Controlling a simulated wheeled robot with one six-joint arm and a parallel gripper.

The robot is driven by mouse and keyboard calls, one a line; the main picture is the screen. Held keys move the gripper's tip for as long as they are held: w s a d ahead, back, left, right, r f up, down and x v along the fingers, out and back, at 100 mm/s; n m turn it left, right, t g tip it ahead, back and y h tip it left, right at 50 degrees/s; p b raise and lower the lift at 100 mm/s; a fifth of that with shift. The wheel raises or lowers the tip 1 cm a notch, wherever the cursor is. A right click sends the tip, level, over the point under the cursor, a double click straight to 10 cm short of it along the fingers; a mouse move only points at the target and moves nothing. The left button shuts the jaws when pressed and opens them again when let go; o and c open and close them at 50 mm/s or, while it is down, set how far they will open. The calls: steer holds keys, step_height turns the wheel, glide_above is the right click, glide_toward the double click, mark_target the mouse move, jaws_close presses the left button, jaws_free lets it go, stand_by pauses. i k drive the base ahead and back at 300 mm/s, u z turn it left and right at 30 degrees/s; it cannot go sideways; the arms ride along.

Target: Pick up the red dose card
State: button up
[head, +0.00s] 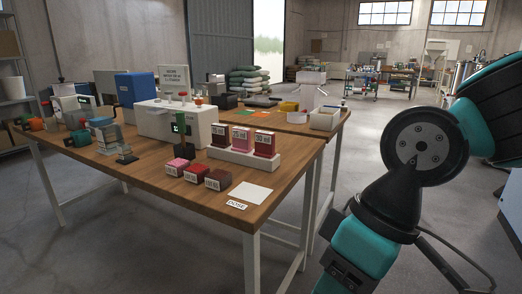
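No thing in the head view is marked clearly enough for me to be sure which is the red dose card. A white holder (245,158) on the wooden table bears three upright labelled pieces: a dark one (221,134), a pinkish-red one (242,138) and a dark red one (265,143). In front of it lie three small labelled blocks: pink (177,166), dark red (195,172) and brownish (218,179). A blank white square (250,192) lies near the front corner, with a small white label (237,206) below it. My arm shows at the right; my gripper is out of view.
The wooden table (150,185) also bears a white machine (165,122), a blue box (136,88) and lab stands at the left. A second table (290,128) with trays stands behind. Grey floor is open at the front left and between the table and my arm.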

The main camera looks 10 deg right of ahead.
mark_target(264, 141)
steer(key=u, duration=0.3)
steer(key=i, duration=1.05)
steer(key=z, duration=0.5)
